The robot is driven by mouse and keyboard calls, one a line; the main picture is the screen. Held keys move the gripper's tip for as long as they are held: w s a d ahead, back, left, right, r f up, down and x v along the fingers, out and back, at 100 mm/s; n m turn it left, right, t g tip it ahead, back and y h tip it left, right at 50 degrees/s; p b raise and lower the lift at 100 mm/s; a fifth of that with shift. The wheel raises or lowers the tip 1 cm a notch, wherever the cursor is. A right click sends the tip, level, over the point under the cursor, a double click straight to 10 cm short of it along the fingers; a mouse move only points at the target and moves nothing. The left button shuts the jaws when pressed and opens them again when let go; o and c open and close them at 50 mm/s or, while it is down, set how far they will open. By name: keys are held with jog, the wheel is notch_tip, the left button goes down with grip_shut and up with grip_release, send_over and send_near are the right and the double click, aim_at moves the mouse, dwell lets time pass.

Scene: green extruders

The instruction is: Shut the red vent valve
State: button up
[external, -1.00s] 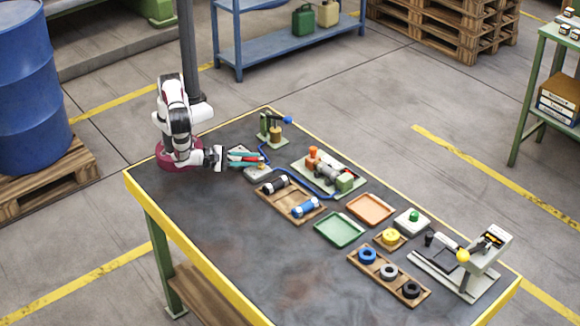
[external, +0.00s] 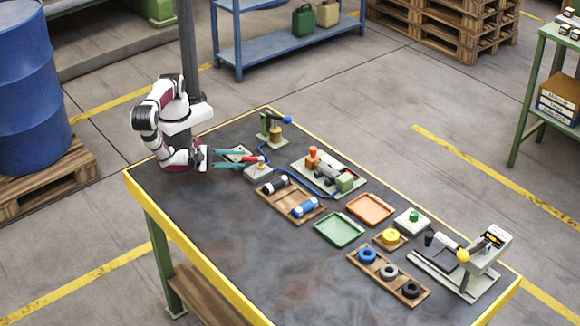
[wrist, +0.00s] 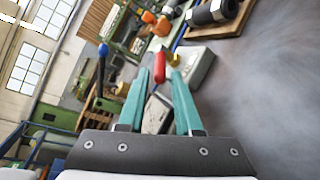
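The red vent valve lever (external: 247,157) sits on a small pale block (external: 258,172) near the back left of the table, with a yellow knob beside it. In the wrist view the red lever (wrist: 159,68) shows between and just beyond my fingertips, above the pale block (wrist: 197,66). My gripper (external: 238,158) has two teal fingers that stand apart on either side of the lever's near end. The fingers also show apart in the wrist view (wrist: 159,80). I cannot tell whether either finger touches the lever.
A green stand with a blue-tipped lever (external: 272,128) stands behind the valve block. A blue hose runs past the block toward a pale green plate with an orange-topped fitting (external: 312,158). A wooden tray (external: 290,207) with cylinders lies in front. The front left tabletop is clear.

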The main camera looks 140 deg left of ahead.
jog(key=v, duration=1.1)
jog(key=o, duration=0.3)
jog(key=n+g, duration=0.2)
jog(key=n, duration=0.1)
jog(key=shift+n, duration=0.3)
jog(key=n+g, duration=0.1)
jog(key=n, duration=0.2)
jog(key=n+g, duration=0.2)
jog(key=shift+w+a+r+n+g, duration=0.1)
jog(key=shift+w+r+n+g, duration=0.05)
jog(key=shift+w+n+g, duration=0.2)
jog(key=w+r+n+g+h, duration=0.1)
jog(key=n+g+h, duration=0.25)
jog(key=n, duration=0.55)
jog(key=n+h, duration=0.9)
jog(key=n, duration=1.7)
send_near(250, 158)
jog(key=shift+t, duration=0.3)
jog(key=f, duration=0.2)
jog(key=s+f, duration=0.1)
jog(key=f, duration=0.2)
jog(key=a+f, duration=0.1)
jog(key=f, duration=0.2)
jog(key=shift+s, duration=0.35)
grip_shut()
